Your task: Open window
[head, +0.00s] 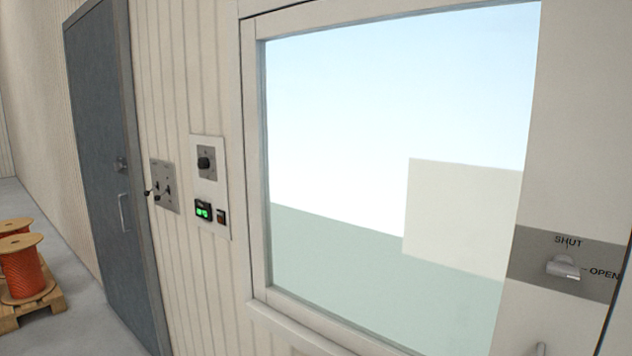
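The window (340,150) fills the middle and right of the head view, with a pale frame around clear glass. It looks closed in its frame. At the right, a grey plate (530,265) carries the words SHUT and OPEN. A silver window handle (564,267) sits on this plate, below the word SHUT and left of the word OPEN. Neither of my grippers is in view.
Left of the window, the ribbed wall carries a control panel (222,222) with a knob and green display, and a switch plate (171,199). A grey door (105,130) stands further left. Orange cable reels (24,272) sit on a pallet (54,300) on the floor.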

